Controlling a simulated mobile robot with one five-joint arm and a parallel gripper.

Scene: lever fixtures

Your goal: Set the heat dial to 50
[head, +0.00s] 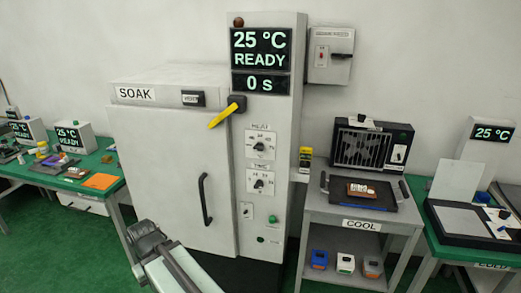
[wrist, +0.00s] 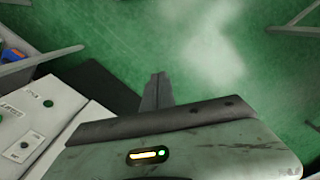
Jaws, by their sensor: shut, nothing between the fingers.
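The heat dial (head: 260,146) is the upper of two round dials on the white control column of the soak oven (head: 175,160). It has a dark knob on a pale scale plate; its lettering and exact setting are too small to read. The display (head: 260,50) above reads 25 °C, READY and 0 s. My gripper (wrist: 157,78) is shut and empty in the wrist view, over green floor. In the head view my arm is at the bottom left, in front of the oven door, low and left of the dial and apart from it.
A lower dial (head: 260,182) and a green button (head: 272,218) sit below the heat dial. A yellow lever (head: 223,115) and a black door handle (head: 205,199) stick out left of it. The cooling cart (head: 312,208) stands at right, a green bench (head: 90,160) at left.

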